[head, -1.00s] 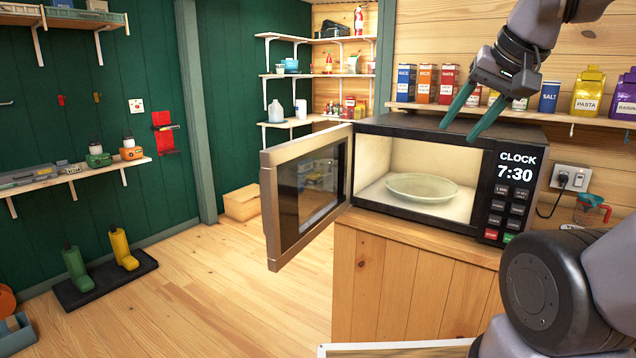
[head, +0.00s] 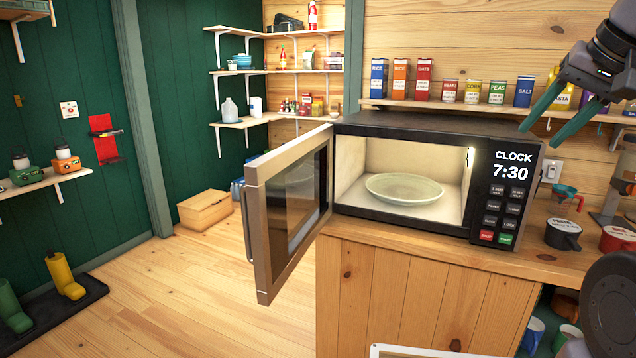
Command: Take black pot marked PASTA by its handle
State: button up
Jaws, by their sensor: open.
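A small black pot (head: 563,235) with a pale label stands on the wooden counter, right of the microwave. Its label is too small to read, and I cannot make out its handle clearly. A red pot (head: 617,240) with a pale label stands just right of it. My gripper (head: 541,134) is open and empty, its two green fingers pointing down and left. It shows above the black pot and in front of the microwave's upper right corner, apart from the pot.
The microwave (head: 420,128) has its door (head: 287,215) swung open to the left, with a plate (head: 404,188) inside. A shelf above holds several boxes, cans and a yellow package (head: 562,92). A funnel (head: 565,192) is behind the pots.

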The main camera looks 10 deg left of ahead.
aim_at(559, 233)
jog(key=j+z, duration=0.45)
jog(key=j, duration=2.35)
jog(key=k+l+z, duration=0.15)
jog(key=z, duration=0.2)
jog(key=k+l+z, duration=0.2)
jog(key=z, duration=0.15)
jog(key=k+l+z, duration=0.15)
jog(key=l+z, duration=0.15)
jog(key=i+u, duration=0.15)
jog(key=i, duration=0.65)
jog(key=i+l+u, duration=0.15)
jog(key=i, duration=0.65)
